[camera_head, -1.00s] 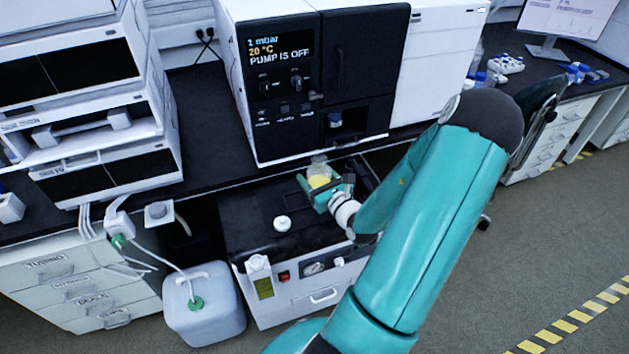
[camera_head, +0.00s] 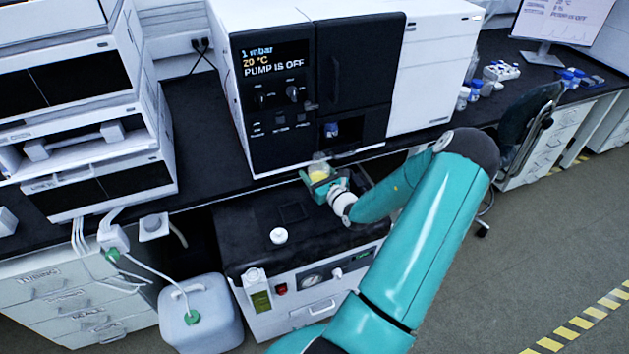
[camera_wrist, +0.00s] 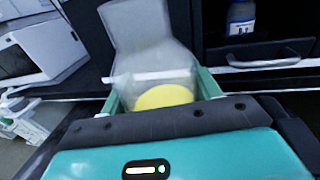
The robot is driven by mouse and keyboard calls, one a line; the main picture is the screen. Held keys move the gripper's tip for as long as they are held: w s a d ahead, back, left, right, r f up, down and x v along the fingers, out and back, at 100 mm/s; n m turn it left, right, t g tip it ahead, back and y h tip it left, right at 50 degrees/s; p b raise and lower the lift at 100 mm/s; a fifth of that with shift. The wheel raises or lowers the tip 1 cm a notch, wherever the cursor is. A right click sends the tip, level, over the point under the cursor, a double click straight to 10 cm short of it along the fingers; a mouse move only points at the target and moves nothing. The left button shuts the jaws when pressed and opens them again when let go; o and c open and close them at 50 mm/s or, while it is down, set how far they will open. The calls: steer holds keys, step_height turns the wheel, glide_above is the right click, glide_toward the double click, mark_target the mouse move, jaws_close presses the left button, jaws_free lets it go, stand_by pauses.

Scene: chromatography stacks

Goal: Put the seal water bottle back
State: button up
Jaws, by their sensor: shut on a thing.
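A clear bottle with yellow content (camera_head: 318,171) is between the fingers of my gripper (camera_head: 321,186), which is shut on it. I take it to be the seal water bottle, but I read no label. The bottle is raised above the back of the black-topped pump unit (camera_head: 338,226), near the bench's front edge. In the wrist view, the bottle (camera_wrist: 150,62) stands up between the two green fingers, with yellow at its lower end. My gripper's body hides its underside. A dark square outline (camera_head: 293,211) shows on the unit's top, left of the bottle.
A small white round thing (camera_head: 279,236) sits on the unit's top. The instrument (camera_head: 287,95) reading "PUMP IS OFF" stands on the bench behind. A blue-capped bottle (camera_head: 331,130) is in its niche. A white canister (camera_head: 203,315) stands left of the unit.

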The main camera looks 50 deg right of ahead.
steer(key=f, duration=0.1)
steer(key=w+d+f, duration=0.2)
steer(key=shift+w+f, duration=0.1)
steer(key=shift+f, duration=1.65)
steer(key=shift+w+f, duration=0.1)
steer(key=o, duration=1.2)
steer(key=shift+f, duration=0.1)
steer(key=shift+o, duration=0.2)
steer(key=shift+d, duration=0.1)
